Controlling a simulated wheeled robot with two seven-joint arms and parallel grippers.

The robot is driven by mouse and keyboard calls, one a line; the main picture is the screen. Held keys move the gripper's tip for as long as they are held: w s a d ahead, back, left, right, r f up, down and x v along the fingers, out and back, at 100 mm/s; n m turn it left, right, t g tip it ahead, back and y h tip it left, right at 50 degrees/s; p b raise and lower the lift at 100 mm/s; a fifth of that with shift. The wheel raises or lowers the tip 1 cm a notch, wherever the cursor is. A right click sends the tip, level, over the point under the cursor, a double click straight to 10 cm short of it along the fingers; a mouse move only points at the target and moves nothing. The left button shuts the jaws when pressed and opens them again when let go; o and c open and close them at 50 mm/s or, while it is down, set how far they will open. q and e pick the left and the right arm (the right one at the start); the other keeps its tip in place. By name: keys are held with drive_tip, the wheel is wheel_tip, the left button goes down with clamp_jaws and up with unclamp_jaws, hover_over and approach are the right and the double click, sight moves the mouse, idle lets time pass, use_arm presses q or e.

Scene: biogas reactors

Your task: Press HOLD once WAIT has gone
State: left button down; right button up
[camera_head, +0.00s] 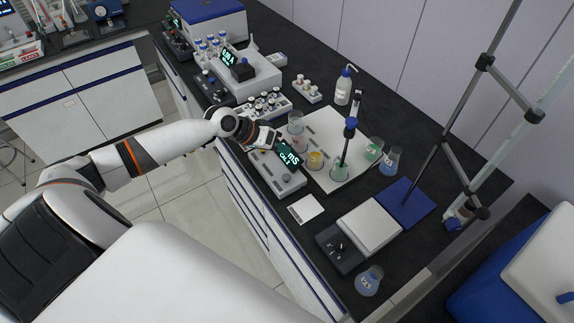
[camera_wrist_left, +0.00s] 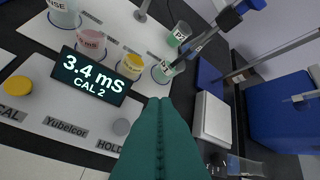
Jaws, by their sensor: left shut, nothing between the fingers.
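The conductivity meter (camera_head: 277,178) lies on the bench; its dark display (camera_wrist_left: 90,75) reads "3.4 mS" and "CAL 2" in the left wrist view. No WAIT shows on it. The round grey button (camera_wrist_left: 121,127) sits by the HOLD label (camera_wrist_left: 108,146). A yellow button (camera_wrist_left: 17,84) sits by the CAL label at the left. My left gripper (camera_head: 272,141) is over the meter in the head view. Its teal fingers (camera_wrist_left: 160,104) are shut and empty, appearing right of the HOLD button; contact cannot be told. My right gripper is not in view.
Beakers stand on a white tray (camera_head: 322,124) behind the meter, with a probe on a stand (camera_head: 350,130) in one. Vial racks (camera_head: 263,106) stand to the left.

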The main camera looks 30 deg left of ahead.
use_arm(q)
drive_tip(key=shift+f, duration=0.1)
drive_tip(key=b, duration=0.7)
hover_over(286, 177)
drive_tip(key=a, duration=0.1)
drive_tip(key=f, duration=0.6)
drive_tip(key=shift+s+f, duration=0.3)
drive_tip(key=shift+f, duration=0.05)
drive_tip(key=shift+f+b, duration=0.35)
drive_tip(key=shift+f, duration=0.55)
drive_tip(key=shift+f, duration=0.15)
